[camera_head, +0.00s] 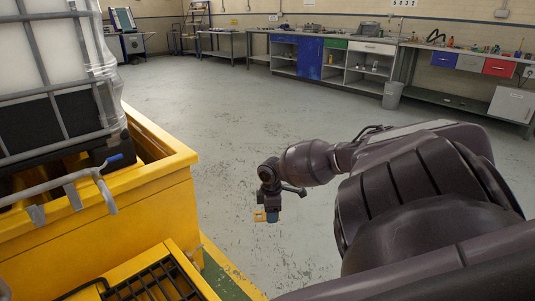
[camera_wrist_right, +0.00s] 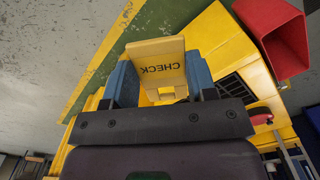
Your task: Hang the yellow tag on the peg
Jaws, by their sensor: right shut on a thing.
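The yellow tag (camera_wrist_right: 157,50), printed with the word CHECK, sits between the two blue fingers of my right gripper (camera_wrist_right: 160,76). The gripper is shut on it. In the head view my right gripper (camera_head: 272,214) hangs over the open floor, right of the yellow bin. The tag (camera_head: 260,217) shows there as a small yellow-orange piece at the fingertips. I cannot make out the peg in either view. My left gripper is not in view.
A yellow bin (camera_head: 110,228) holding a caged white tank (camera_head: 50,60) stands at left, with a grated yellow box (camera_head: 150,280) in front. A red open-ended piece (camera_wrist_right: 276,36) shows at upper right in the wrist view. Workbenches (camera_head: 350,65) line the far wall; the middle floor is clear.

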